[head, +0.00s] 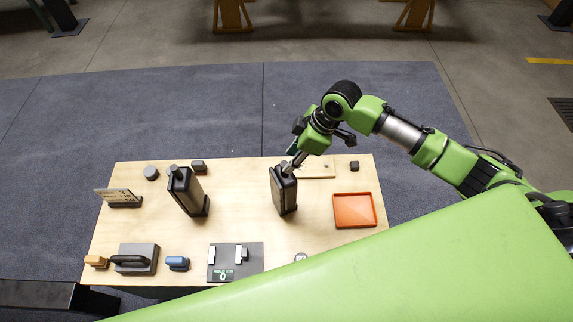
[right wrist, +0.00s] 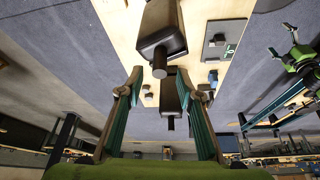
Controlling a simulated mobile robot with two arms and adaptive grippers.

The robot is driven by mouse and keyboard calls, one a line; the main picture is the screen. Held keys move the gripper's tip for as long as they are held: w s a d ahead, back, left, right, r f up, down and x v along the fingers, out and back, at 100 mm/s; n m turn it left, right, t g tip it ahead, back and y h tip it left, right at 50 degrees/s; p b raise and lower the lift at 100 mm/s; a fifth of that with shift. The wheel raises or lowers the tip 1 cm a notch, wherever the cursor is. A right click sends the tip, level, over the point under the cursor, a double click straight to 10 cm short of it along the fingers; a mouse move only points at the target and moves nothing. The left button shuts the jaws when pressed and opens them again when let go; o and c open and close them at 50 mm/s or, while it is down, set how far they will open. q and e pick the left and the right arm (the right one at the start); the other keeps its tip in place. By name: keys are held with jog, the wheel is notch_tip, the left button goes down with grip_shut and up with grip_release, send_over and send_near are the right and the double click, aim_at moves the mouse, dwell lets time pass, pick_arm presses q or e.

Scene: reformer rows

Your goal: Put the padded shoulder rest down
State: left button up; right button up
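Two dark padded shoulder rests, each with a grey peg on top, stand on the light wood board. One rest (head: 284,192) is right of the middle, and the other rest (head: 188,193) is to its left. My right gripper (head: 296,162) is at the top of the right-hand rest, by its peg. In the right wrist view, my right gripper (right wrist: 158,72) has its fingers apart, with that rest (right wrist: 160,25) just past the fingertips and its peg pointing between them. I cannot tell whether a finger touches it.
An orange tray (head: 354,211) lies right of the rests. A dark panel (head: 226,275) with light blocks is at the front. A grey block (head: 150,249) with a black handle, a blue block (head: 177,263) and a sign (head: 124,197) are left. My green body covers the lower right.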

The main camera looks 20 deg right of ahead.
jog(key=b+v, duration=0.1)
jog(key=v, duration=0.6)
jog(key=shift+s, duration=0.1)
